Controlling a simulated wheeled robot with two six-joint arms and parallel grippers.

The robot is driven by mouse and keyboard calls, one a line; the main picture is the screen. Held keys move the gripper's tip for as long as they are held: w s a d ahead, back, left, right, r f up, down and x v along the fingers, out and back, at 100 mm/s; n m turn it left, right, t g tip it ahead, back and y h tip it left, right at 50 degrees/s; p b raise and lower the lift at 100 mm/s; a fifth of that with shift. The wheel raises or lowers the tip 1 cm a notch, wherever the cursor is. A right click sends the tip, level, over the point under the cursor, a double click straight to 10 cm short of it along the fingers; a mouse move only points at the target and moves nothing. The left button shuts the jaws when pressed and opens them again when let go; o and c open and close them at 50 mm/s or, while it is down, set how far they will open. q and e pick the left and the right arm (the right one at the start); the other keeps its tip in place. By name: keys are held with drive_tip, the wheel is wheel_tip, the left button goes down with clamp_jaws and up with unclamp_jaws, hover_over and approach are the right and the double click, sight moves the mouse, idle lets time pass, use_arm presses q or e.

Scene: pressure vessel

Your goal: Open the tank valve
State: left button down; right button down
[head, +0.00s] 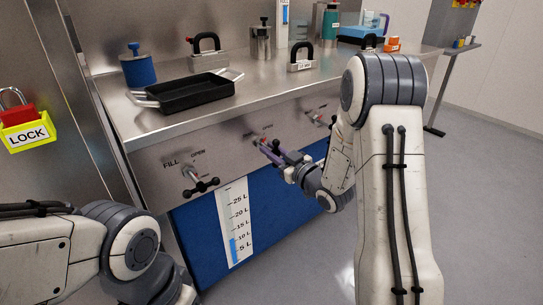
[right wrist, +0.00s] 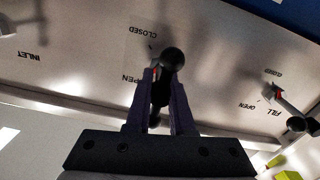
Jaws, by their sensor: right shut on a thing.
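The middle valve, between the valves marked FILL and INLET, has a black handle (right wrist: 171,62) with a round knob end. My right gripper (head: 267,147) reaches the front panel at this valve in the head view. Its purple fingers stand on both sides of the handle in the right wrist view and are shut on it. OPEN and CLOSED are printed beside the valve. Its own name is hidden, and I cannot tell which mark the handle points to. My left arm shows at lower left in the head view, but its gripper is out of view.
The FILL valve (head: 201,186) is left of my right gripper, and another valve (head: 320,120) is to its right. A litre scale (head: 234,222) with a low blue level is below. A black tray (head: 186,94) and several vessels stand on the steel counter (head: 262,82).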

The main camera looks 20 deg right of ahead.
drive_tip(key=shift+d+f+n+b, duration=0.1)
drive_tip(key=shift+n+b, duration=0.7)
drive_tip(key=shift+n, duration=0.4)
drive_tip(key=c, duration=0.8)
unclamp_jaws()
drive_tip(key=shift+p+v, duration=2.5)
drive_tip(key=shift+v, duration=2.7)
